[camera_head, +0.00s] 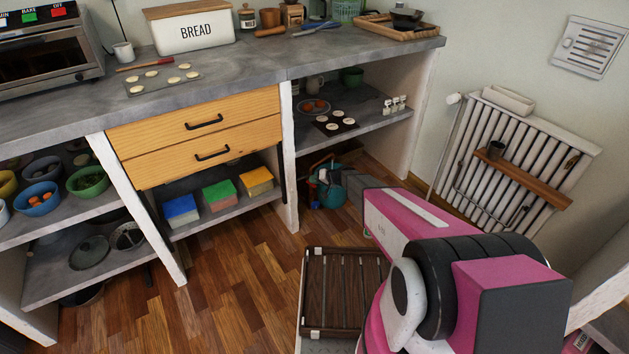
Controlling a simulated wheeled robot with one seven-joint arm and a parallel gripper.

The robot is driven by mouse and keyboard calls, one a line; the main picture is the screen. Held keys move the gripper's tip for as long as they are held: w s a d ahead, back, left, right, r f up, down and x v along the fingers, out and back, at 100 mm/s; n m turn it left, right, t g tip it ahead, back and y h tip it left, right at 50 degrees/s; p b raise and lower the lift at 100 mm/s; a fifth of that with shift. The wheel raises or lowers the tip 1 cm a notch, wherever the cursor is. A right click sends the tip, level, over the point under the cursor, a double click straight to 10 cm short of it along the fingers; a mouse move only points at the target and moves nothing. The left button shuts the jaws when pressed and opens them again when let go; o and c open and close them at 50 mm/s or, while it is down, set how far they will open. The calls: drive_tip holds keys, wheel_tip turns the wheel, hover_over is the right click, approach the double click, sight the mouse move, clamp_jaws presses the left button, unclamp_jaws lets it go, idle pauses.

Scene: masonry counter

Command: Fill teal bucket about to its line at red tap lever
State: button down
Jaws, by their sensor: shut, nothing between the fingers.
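A teal bucket-like thing (330,194) is on the floor in the open bay under the counter, right of the white post. A small red part shows at its top. It is small and dark in there, so I cannot tell a tap, its lever, a fill line or any water. My pink and black arm reaches in from the lower right, and its upper end comes close to the right side of this bay in the picture. My gripper is not in view, so I cannot tell its place relative to the bucket.
A dark slatted crate (343,290) stands in front of the bay, left of my arm. The white post (289,155) borders the bay. A shelf (375,121) with food hangs above it. A radiator (510,160) is at right. Wooden floor (225,285) is clear at left.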

drive_tip(key=a+f+n+t+h, duration=0.1)
drive_tip(key=h, duration=0.1)
drive_tip(key=s+a+f+n+t+h, duration=0.1)
drive_tip(key=h, duration=0.1)
drive_tip(key=s+a+f+n+t+h, duration=0.1)
drive_tip(key=h, duration=0.1)
drive_tip(key=shift+s+a+f+n, duration=0.25)
drive_tip(key=shift+a+n, duration=0.15)
drive_tip(key=shift+a+f, duration=0.1)
idle(0.6)
idle(0.4)
drive_tip(key=shift+w+d, duration=0.4)
drive_tip(key=shift+d, duration=0.3)
drive_tip(key=shift+r, duration=0.2)
